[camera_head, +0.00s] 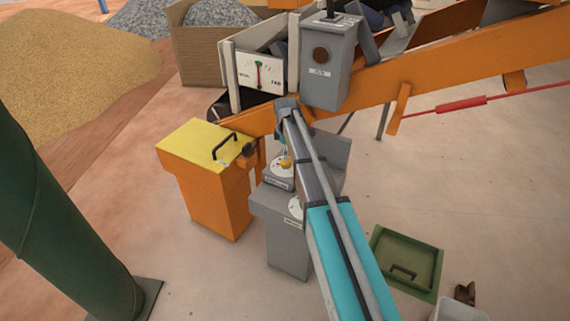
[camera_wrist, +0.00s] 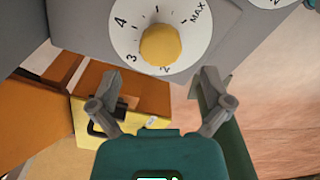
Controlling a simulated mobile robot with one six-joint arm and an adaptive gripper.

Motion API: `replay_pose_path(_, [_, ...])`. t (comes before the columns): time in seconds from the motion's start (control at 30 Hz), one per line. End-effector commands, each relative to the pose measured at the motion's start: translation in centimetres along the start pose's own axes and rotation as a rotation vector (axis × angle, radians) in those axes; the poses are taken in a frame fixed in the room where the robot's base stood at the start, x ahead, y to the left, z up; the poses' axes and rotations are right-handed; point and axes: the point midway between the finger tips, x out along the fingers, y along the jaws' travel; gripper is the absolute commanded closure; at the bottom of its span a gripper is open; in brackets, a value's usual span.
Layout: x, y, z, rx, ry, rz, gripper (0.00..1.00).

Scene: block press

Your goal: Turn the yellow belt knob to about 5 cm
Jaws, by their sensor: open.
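The yellow knob (camera_wrist: 160,45) is round and sits at the middle of a white dial (camera_wrist: 125,42) marked with numbers and MAX. In the head view the yellow knob (camera_head: 286,163) shows on top of the grey control stand (camera_head: 288,240), partly beside my arm. My gripper (camera_wrist: 161,82) is open and empty in the wrist view. Its two fingers stand apart, pointing toward the dial, with the knob ahead of the gap and not between the fingertips. I cannot make out a pointer on the knob.
A second white dial (camera_head: 297,208) sits lower on the stand. An orange bin with a yellow lid (camera_head: 205,144) stands to the left. A grey box (camera_head: 328,65) and a gauge (camera_head: 262,73) are above. A green hatch (camera_head: 405,255) lies on the floor at right.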

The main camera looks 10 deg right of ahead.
Motion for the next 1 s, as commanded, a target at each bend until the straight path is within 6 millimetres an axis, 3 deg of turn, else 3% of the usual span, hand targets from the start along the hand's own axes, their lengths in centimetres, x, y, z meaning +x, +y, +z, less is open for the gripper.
replay_pose_path(0.43, [3.5,0.0,-0.1,-0.001,0.0,0.0,0.02])
replay_pose_path(1.0, [4.1,0.0,-0.1,-0.001,0.0,0.0,0.02])
